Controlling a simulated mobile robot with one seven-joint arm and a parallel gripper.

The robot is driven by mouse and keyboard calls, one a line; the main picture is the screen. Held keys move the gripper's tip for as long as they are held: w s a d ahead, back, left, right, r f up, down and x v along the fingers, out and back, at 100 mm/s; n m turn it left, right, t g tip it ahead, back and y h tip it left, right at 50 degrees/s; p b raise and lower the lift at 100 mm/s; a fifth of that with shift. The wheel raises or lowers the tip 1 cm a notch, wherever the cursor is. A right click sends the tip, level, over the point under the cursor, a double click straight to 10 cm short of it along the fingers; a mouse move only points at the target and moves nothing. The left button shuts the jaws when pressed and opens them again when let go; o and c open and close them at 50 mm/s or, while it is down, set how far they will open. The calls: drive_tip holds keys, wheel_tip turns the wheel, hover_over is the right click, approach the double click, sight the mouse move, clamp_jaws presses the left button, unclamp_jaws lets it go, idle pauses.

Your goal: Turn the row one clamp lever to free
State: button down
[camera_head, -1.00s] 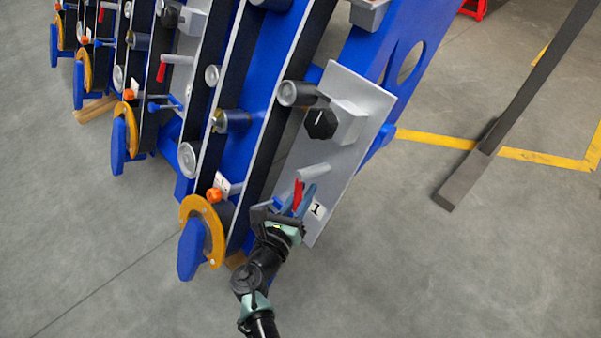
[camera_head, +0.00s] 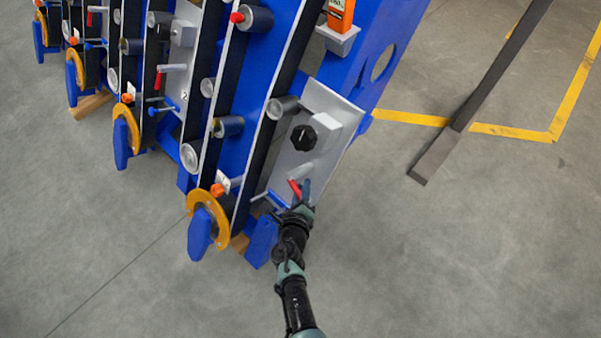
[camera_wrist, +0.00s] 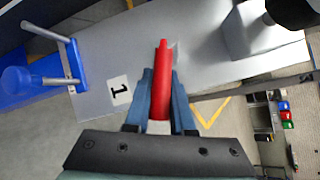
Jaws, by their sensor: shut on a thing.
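The row one clamp lever is a red handle (camera_wrist: 163,80) on the grey plate (camera_wrist: 130,45) marked with a "1" label (camera_wrist: 119,90). In the wrist view it stands between the blue fingers of my gripper (camera_wrist: 161,105), which are shut on it. In the head view the red lever (camera_head: 294,188) shows at the plate's lower end, tilted up and left. My gripper (camera_head: 304,192) covers its lower part and the label from the right. The lever's pivot is hidden.
A black knob (camera_head: 303,138) sits on a grey block above the lever. A blue-handled bar (camera_head: 277,198) is close at left. An orange disc (camera_head: 210,215) is farther left. Open floor (camera_head: 430,250) lies to the right.

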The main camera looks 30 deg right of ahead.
drive_tip(key=shift+d+r+n+p, duration=0.1)
drive_tip(key=shift+n+p, duration=0.2)
idle(0.4)
drive_tip(key=c, duration=0.8)
unclamp_jaws()
drive_tip(key=shift+o, duration=0.2)
drive_tip(key=shift+s+r, duration=0.1)
drive_tip(key=p+v, duration=0.7)
drive_tip(key=v, duration=0.5)
drive_tip(key=shift+s+a+r, duration=0.25)
